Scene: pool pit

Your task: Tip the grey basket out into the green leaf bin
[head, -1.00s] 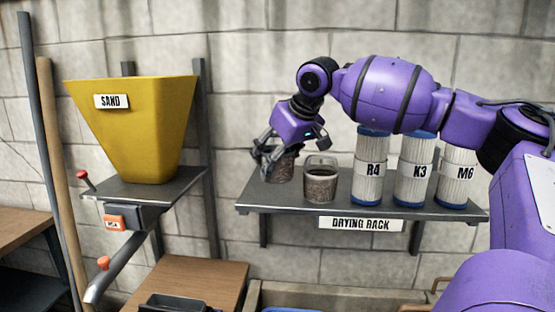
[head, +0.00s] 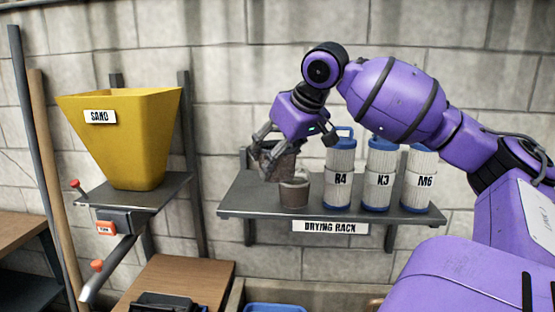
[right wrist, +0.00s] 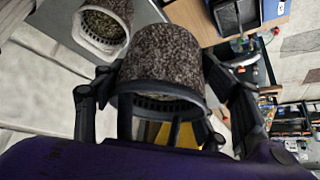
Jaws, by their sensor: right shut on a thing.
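My right gripper (head: 268,150) is shut on a speckled grey-brown basket (head: 277,162) and holds it above the left part of the shelf. In the head view the fingers and a second basket partly hide it. In the right wrist view the held basket (right wrist: 168,55) sits between the fingers (right wrist: 160,98), with its slotted grey rim towards the camera. Its contents cannot be made out. The second, similar basket (head: 294,194) stands upright on the shelf in front of it, and also shows in the right wrist view (right wrist: 103,27). The green leaf bin and my left gripper are not in view.
The drying rack shelf (head: 240,208) also holds filter cartridges R4 (head: 339,168), K3 (head: 379,172) and M6 (head: 418,172), close right of the baskets. A yellow sand hopper (head: 125,150) stands left. A wooden top (head: 195,275) and a blue-rimmed container (head: 275,308) are below.

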